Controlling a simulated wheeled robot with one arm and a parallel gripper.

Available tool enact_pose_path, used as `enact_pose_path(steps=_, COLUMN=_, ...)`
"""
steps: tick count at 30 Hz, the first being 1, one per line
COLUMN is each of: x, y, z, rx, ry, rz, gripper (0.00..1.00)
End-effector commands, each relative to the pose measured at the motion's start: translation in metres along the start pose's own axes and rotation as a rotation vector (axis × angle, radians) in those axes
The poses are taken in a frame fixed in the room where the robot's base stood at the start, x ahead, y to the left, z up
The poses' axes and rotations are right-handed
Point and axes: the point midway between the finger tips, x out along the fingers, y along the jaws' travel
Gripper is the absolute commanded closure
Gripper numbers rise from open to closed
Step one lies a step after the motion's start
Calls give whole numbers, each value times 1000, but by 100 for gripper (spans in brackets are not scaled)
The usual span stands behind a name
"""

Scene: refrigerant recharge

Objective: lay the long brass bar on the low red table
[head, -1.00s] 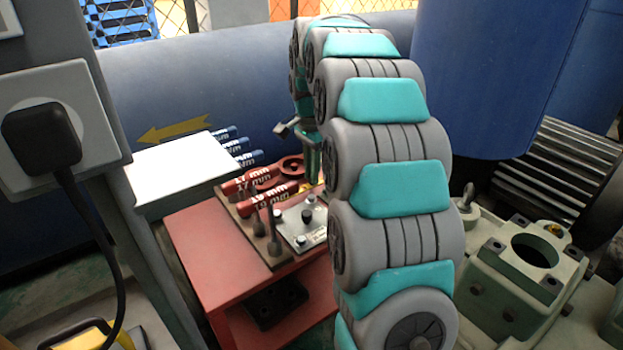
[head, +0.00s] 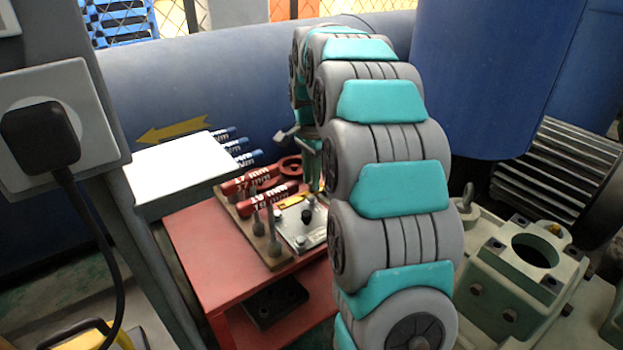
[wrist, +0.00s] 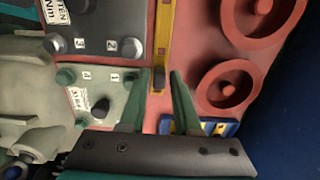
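The long brass bar (wrist: 163,30) is a narrow yellow strip with a dark block near its close end, in the wrist view. It appears to lie over the red table (wrist: 140,109), between the numbered plates and the red rings. My gripper (wrist: 160,75) is open, its two green fingers either side of the bar's close end, with narrow gaps showing. Whether the bar rests flat there is hard to tell. In the head view the low red table (head: 200,255) stands left of my arm, with a yellow strip (head: 293,200), likely the bar, by the plate. My gripper is mostly hidden there.
Numbered plates with knobs (wrist: 105,88) lie close left of my fingers; red rings (wrist: 225,85) lie right. Red-handled wrenches (head: 260,182) and upright posts (head: 272,245) crowd the tabletop. The table's front left is bare. A pale green housing (head: 520,265) stands at right.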

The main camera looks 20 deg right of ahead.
Motion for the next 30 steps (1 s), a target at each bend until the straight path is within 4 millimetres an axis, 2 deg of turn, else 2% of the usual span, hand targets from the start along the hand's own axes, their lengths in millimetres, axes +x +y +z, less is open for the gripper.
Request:
enact_pose_path(steps=15, x=-94, y=-1, z=-1, rx=0, ry=3, rz=-5, gripper=69)
enact_pose_path(steps=22, x=-115, y=-1, z=0, rx=0, ry=2, rz=-4, gripper=69)
enact_pose_path(steps=30, x=-118, y=0, z=0, rx=0, ry=0, rz=0, gripper=69)
